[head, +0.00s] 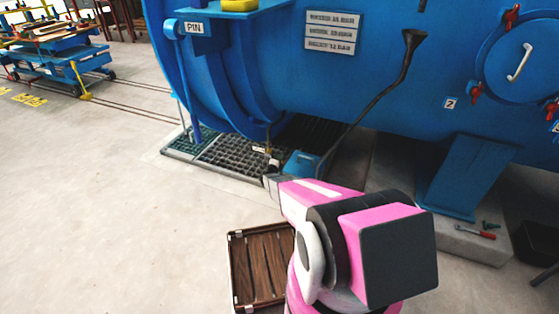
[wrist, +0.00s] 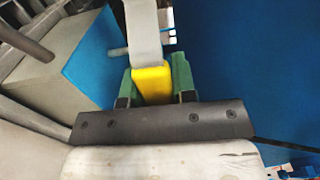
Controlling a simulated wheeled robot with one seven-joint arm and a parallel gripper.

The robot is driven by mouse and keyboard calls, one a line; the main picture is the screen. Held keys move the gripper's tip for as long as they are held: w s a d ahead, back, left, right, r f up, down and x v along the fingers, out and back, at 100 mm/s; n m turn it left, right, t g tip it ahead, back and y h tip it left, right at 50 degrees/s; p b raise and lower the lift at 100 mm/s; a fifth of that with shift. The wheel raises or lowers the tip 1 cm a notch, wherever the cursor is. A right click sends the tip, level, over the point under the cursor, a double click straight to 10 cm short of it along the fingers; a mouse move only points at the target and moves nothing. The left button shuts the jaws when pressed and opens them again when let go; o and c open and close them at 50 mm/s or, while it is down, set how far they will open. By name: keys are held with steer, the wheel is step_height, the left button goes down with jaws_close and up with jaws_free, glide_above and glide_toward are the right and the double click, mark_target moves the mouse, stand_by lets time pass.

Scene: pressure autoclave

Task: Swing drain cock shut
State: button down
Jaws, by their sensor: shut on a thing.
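In the wrist view, my gripper (wrist: 152,76) has its two green-padded fingers on either side of the yellow end of a lever (wrist: 151,88). It is shut on this yellow grip, which I take to be the drain cock's handle. A flat grey bar (wrist: 143,35) runs on from the grip, away from my gripper. In the head view, my gripper (head: 271,172) is low under the blue vessel (head: 270,60), by the small brassy drain fitting (head: 268,149). The handle is too small there to tell its angle.
A floor grating (head: 225,152) lies below the vessel. A blue box-like block (head: 301,163) and a long dark rod (head: 368,108) are just right of my gripper. A wooden slatted crate (head: 258,268) stands beside my arm.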

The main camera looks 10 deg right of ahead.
steer(key=shift+s+f, duration=0.1)
steer(key=shift+f, duration=0.05)
steer(key=c, duration=0.9)
jaws_free()
steer(key=v, duration=1)
steer(key=shift+s+a, duration=0.2)
steer(key=shift+s, duration=0.1)
